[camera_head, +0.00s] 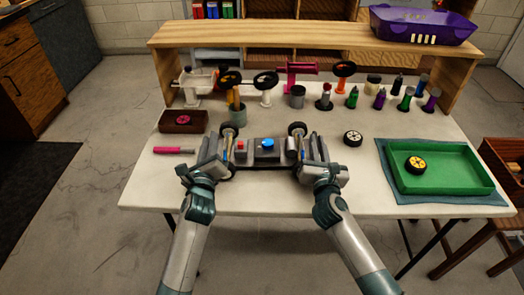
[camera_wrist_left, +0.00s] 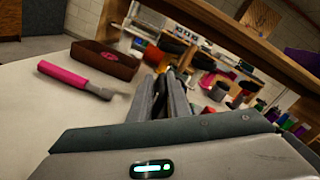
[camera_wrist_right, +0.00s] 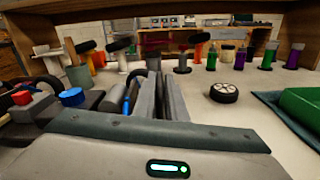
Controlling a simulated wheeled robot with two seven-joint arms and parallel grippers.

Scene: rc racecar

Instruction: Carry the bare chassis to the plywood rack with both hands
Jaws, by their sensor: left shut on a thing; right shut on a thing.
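The bare chassis (camera_head: 265,159) is a dark frame with black wheels, a red block and a blue cap, level over the middle of the white table. My left gripper (camera_head: 216,149) is shut on its left side and my right gripper (camera_head: 313,149) on its right side. I cannot tell whether its wheels touch the table. In the right wrist view, the chassis's blue cap (camera_wrist_right: 71,97) shows left of the fingers.
Several bottles, a grey cup (camera_head: 238,115) and stands with wheels stand behind the chassis. A brown tray (camera_head: 184,121) and pink-handled tool (camera_head: 174,150) lie left. A loose wheel (camera_head: 353,138) and green tray (camera_head: 437,181) lie right. The table's front is mostly clear.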

